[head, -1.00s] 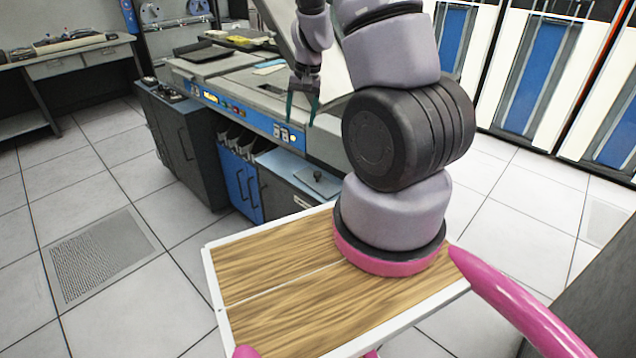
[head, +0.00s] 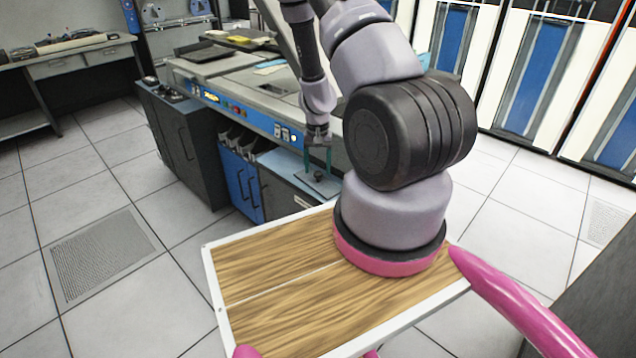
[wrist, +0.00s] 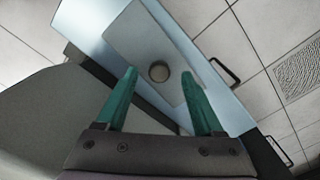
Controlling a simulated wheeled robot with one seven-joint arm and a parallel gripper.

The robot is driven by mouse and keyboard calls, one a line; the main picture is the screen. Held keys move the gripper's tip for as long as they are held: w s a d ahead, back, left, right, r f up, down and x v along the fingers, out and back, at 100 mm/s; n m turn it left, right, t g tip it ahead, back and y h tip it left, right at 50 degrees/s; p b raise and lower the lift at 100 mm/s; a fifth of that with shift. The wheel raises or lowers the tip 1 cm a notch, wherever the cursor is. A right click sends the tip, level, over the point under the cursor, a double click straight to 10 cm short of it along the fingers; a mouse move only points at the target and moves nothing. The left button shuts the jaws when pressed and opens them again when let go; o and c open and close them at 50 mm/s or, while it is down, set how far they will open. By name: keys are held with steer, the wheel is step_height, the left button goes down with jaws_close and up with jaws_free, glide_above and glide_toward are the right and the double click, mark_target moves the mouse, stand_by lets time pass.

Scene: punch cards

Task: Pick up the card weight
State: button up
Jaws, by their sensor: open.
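The card weight is a grey flat plate (wrist: 137,32) with a round dark knob (wrist: 159,71), seen from above in the wrist view. In the head view the card weight (head: 317,182) lies on the low blue-grey shelf top of the machine. My gripper (head: 318,168) is above it, pointing down, with its green fingers open. In the wrist view my gripper (wrist: 157,78) has one finger on each side of the knob in the picture, with nothing held. I cannot tell how high the fingertips are above the plate.
The shelf top (wrist: 85,22) around the plate is narrow. The taller machine body (head: 262,100) rises right behind it. Blue cabinet fronts (head: 240,185) with handles are below. Tiled floor (head: 110,195) is free in front.

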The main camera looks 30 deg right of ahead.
mark_target(318, 173)
step_height(318, 173, down, 3)
steer(key=shift+w+d+f, duration=0.1)
steer(key=shift+f, duration=0.05)
steer(key=shift+c, duration=0.3)
jaws_close()
stand_by(1.1)
